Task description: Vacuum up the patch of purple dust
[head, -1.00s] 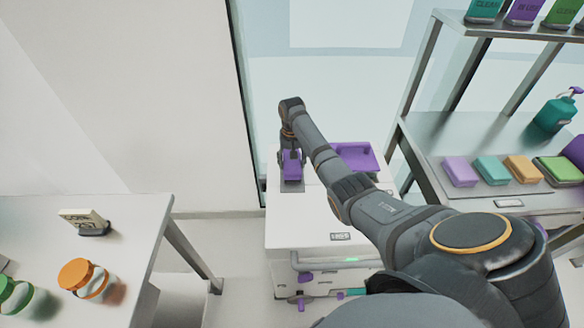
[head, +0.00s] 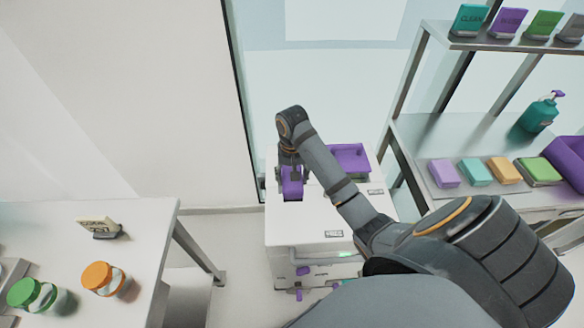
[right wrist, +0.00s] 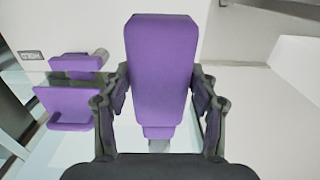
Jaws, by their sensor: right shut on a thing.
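My right gripper (head: 291,176) is over the left part of a white cart and is shut on a purple block-like tool (head: 292,186), which looks like a handheld vacuum. In the right wrist view the purple tool (right wrist: 162,70) fills the space between the two fingers (right wrist: 160,100). A dark patch shows just below it on the cart top; I cannot tell whether the tool touches the cart. No purple dust patch shows in either view. My left gripper is out of view.
A white table (head: 150,225) with green (head: 22,293) and orange-lidded (head: 97,277) jars stands left. A metal shelf (head: 440,140) with sponges and a teal bottle (head: 540,115) stands right. Floor shows between table and cart.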

